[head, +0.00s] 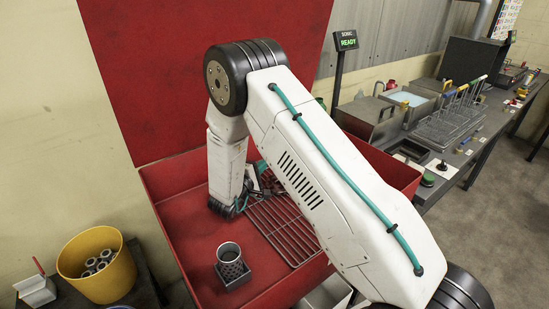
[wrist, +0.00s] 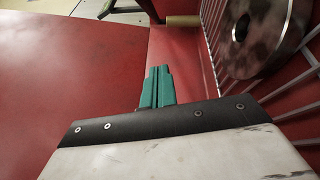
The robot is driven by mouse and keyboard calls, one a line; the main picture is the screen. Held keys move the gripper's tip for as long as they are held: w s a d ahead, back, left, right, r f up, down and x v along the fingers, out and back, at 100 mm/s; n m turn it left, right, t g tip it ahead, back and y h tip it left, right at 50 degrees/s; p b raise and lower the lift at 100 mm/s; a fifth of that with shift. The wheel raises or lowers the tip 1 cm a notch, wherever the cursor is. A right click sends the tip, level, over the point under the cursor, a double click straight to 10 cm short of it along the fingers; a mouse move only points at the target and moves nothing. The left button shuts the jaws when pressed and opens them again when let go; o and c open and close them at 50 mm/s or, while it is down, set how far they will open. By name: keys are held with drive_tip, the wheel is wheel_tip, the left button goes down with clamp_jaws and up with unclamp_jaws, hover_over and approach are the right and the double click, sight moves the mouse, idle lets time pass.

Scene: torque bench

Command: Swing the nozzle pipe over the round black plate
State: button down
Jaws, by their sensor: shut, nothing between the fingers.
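My gripper (wrist: 158,88) is shut and empty, its teal fingers together above the red surface in the wrist view. In the head view it is low in the red tray, mostly hidden by my arm. A round grey-and-dark metal disc (wrist: 262,38) with a hole in its middle lies at the wire rack, right of my fingers in the wrist view. I cannot tell whether it is the round black plate. I cannot make out the nozzle pipe in either view; my arm hides part of the tray.
The red tray (head: 178,180) has raised walls and a tall red back panel (head: 190,60). A tan rod (wrist: 182,21) lies beyond my fingertips. A yellow bucket (head: 98,240) stands left; a cluttered bench is at right.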

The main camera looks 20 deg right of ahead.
drive_tip(key=w+d+r, duration=0.1)
drive_tip(key=w+d, duration=0.1)
drive_tip(key=d, duration=0.8)
drive_tip(key=shift+w+d, duration=0.2)
drive_tip(key=shift+w, duration=0.05)
drive_tip(key=shift+r, duration=0.1)
